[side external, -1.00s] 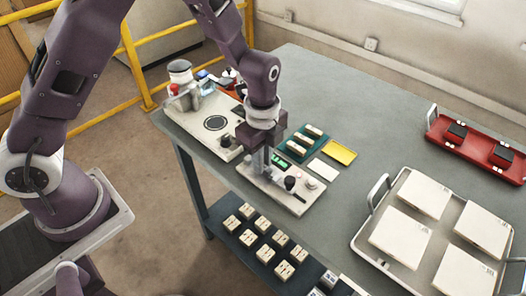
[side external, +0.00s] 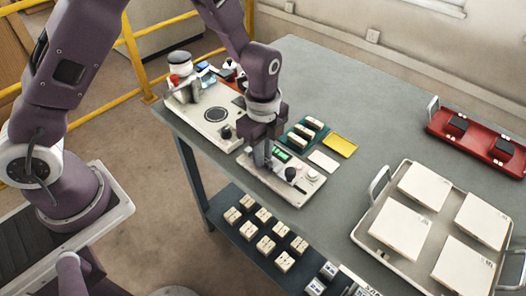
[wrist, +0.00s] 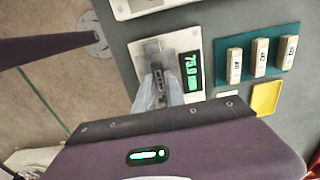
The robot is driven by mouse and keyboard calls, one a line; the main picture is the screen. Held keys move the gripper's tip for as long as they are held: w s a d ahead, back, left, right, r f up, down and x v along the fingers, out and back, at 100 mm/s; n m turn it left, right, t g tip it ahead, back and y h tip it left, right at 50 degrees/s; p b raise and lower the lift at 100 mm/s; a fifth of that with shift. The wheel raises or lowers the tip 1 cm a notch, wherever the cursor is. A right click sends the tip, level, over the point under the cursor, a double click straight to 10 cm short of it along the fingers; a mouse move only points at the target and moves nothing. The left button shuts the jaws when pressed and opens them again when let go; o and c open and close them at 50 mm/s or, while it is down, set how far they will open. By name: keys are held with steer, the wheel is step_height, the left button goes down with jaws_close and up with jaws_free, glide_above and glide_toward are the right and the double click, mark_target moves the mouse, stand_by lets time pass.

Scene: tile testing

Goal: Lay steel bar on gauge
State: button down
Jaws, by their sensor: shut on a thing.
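The gauge (side external: 300,190) is a pale flat unit near the table's front edge, with a lit green display (wrist: 193,72), a black knob and a white button. My gripper (side external: 263,160) points down over the gauge's left end, beside the display. In the wrist view its fingers (wrist: 158,90) are shut on a small grey metallic piece (wrist: 155,62), seemingly the steel bar. The fingers hide most of the piece, and I cannot tell whether it touches the gauge. Three pale labelled bars (wrist: 260,57) lie on a teal mat (wrist: 273,72) beside the gauge.
A white card (side external: 323,161) and a yellow pad (side external: 341,145) lie beyond the gauge. A larger pale instrument (side external: 214,140) stands left. A metal tray (side external: 378,250) of white tiles and a red tray (side external: 480,143) are right. The table's middle is clear.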

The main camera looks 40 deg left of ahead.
steer(key=shift+f, duration=0.15)
steer(key=c, duration=0.9)
jaws_free()
steer(key=shift+r, duration=3)
steer(key=shift+r, duration=0.2)
steer(key=s+a+r+n+t+h, duration=0.1)
steer(key=s+a+r+n+t, duration=0.1)
steer(key=s+r+n, duration=0.45)
steer(key=s+a+r+n+t, duration=0.1)
steer(key=s+a+r+n, duration=0.2)
steer(key=r, duration=0.7)
steer(key=s+a+n+t, duration=0.1)
steer(key=s+n, duration=0.1)
steer(key=s, duration=0.2)
steer(key=s+a+r+n, duration=0.1)
steer(key=s+n, duration=0.2)
steer(key=s, duration=0.1)
steer(key=s+r+n+t+y, duration=0.1)
steer(key=s+n, duration=0.2)
steer(key=s, duration=0.1)
steer(key=shift+a+r+n+t, duration=0.1)
steer(key=shift+a+n+t, duration=0.2)
steer(key=shift+a, duration=0.1)
